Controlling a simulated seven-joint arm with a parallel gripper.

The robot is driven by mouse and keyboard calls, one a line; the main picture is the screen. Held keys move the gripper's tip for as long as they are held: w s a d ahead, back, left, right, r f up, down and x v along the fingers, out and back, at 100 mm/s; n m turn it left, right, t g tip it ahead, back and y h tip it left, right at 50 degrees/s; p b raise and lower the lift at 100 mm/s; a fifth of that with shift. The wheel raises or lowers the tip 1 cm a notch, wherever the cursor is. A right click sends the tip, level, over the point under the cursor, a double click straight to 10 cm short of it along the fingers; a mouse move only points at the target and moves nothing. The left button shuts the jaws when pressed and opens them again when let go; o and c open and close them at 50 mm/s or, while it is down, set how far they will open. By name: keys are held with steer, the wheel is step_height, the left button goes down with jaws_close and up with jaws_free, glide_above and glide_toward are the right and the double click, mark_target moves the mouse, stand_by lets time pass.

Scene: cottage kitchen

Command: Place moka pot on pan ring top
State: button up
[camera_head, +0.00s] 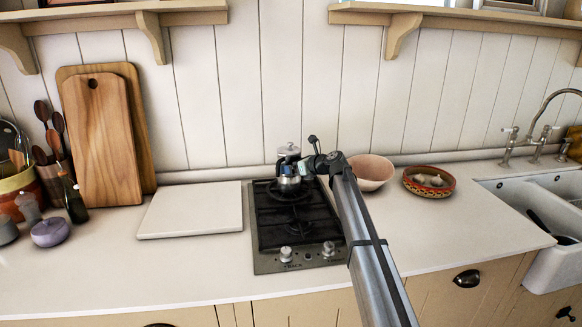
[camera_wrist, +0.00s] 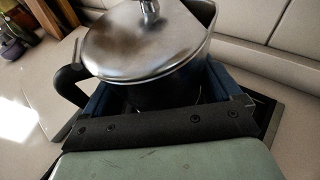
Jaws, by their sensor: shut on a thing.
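The moka pot (camera_head: 289,182), silver with a dark middle and a lid knob, is upright at the rear of the black gas hob (camera_head: 264,238), over the rear ring. I cannot tell whether its base touches the ring. My gripper (camera_head: 294,168) reaches it from the right and is shut on it. In the wrist view the pot's metal lid (camera_wrist: 145,42) and black handle (camera_wrist: 70,85) show, with the pot between the fingers of my gripper (camera_wrist: 165,95). The pot's base is hidden there. The front ring (camera_head: 292,229) is empty.
A white board (camera_head: 192,210) lies left of the hob. A pink bowl (camera_head: 371,172) and a patterned dish (camera_head: 429,182) stand to the right, behind my arm. Wooden boards (camera_head: 104,140) lean on the wall at left. A shelf (camera_head: 455,17) hangs above.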

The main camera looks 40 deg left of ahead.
steer(key=o, duration=1.7)
steer(key=shift+f, duration=0.1)
steer(key=shift+r, duration=0.2)
steer(key=v, duration=1.2)
